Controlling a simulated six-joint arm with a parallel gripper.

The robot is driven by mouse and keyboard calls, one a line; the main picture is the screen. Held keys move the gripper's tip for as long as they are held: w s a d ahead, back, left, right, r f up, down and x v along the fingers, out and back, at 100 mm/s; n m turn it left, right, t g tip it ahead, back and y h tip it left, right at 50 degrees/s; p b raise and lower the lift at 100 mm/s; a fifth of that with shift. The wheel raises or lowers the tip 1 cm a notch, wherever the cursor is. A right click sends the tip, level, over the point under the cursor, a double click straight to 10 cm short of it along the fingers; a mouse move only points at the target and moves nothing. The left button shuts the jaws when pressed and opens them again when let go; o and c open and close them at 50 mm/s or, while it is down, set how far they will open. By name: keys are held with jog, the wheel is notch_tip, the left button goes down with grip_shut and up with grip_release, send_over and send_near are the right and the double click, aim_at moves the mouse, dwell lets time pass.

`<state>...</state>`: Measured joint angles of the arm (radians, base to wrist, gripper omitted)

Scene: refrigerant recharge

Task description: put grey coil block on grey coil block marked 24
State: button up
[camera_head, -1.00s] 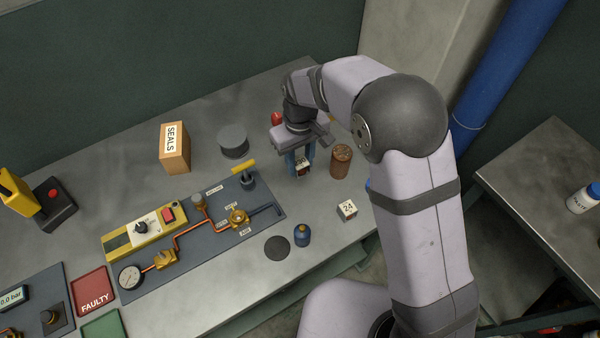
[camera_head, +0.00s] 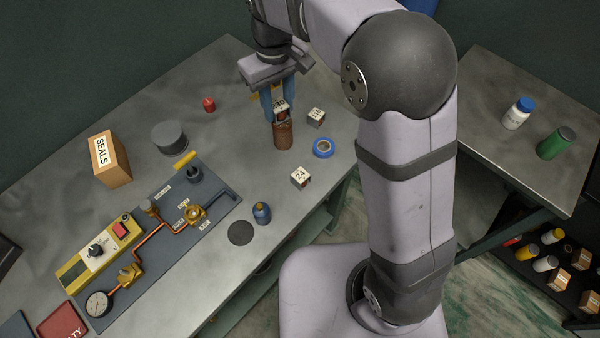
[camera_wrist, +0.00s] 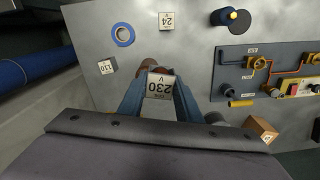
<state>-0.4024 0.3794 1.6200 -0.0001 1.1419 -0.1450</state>
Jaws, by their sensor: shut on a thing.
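My gripper (camera_head: 280,105) is shut on a grey coil block marked 230 V (camera_head: 281,105). The block is upright between the blue fingers; its label also shows in the wrist view (camera_wrist: 159,86). In the head view it overlaps the top of a rusty brown cylinder; I cannot tell the gap between them. The grey coil block marked 24 (camera_head: 300,178) stands on the bench, nearer the front edge, apart from my gripper. It shows at the top of the wrist view (camera_wrist: 167,21).
A block marked 110 (camera_wrist: 107,67) and a blue tape ring (camera_head: 323,148) are right of the brown cylinder (camera_head: 283,137). The gauge board (camera_head: 160,245) and SEALS box (camera_head: 112,160) are further left.

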jog(key=s+d, duration=0.3)
jog(key=s, duration=0.1)
jog(key=n, duration=0.2)
send_over(301, 175)
notch_tip(301, 175, down, 4)
jog(key=shift+w+r+n, duration=0.1)
jog(key=shift+n, duration=0.3)
jog(key=shift+f+p, duration=0.9)
jog(key=shift+f, duration=4.1)
jog(key=shift+f, duration=0.2)
jog(key=o, duration=1.2)
jog(key=shift+c, duration=0.2)
